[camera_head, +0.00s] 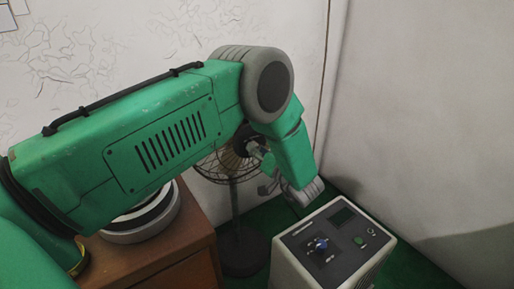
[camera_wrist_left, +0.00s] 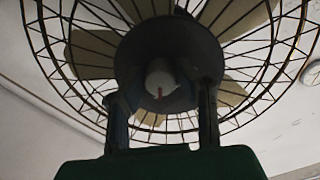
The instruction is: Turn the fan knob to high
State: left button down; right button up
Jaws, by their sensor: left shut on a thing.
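A standing fan with a wire cage (camera_head: 212,167) is behind my left arm. In the left wrist view its cage (camera_wrist_left: 50,45) and dark round motor housing (camera_wrist_left: 160,38) fill the upper part. A pale fan knob (camera_wrist_left: 160,78) with a red mark sits at the middle of the housing. My left gripper (camera_head: 262,160) is at the fan; in the left wrist view its two dark fingers (camera_wrist_left: 161,88) come up on either side of the knob. It is shut on the knob, though the contact is dark and hard to see. My right gripper is not in view.
A white control box (camera_head: 283,262) with a blue knob (camera_head: 320,243), a small screen and a green button stands at the lower right. A brown wooden cabinet (camera_head: 165,258) with a round grey-white object (camera_head: 145,222) is at the lower left. Walls close in behind.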

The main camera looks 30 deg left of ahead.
pick_arm(q)
jog(key=shift+w+m, duration=0.1)
jog(key=shift+m, duration=0.3)
jog(key=c, duration=1.3)
grip_release()
jog(key=shift+w+d, duration=0.1)
jog(key=shift+o, duration=0.2)
jog(key=v, duration=1.2)
jog(key=shift+d, duration=0.1)
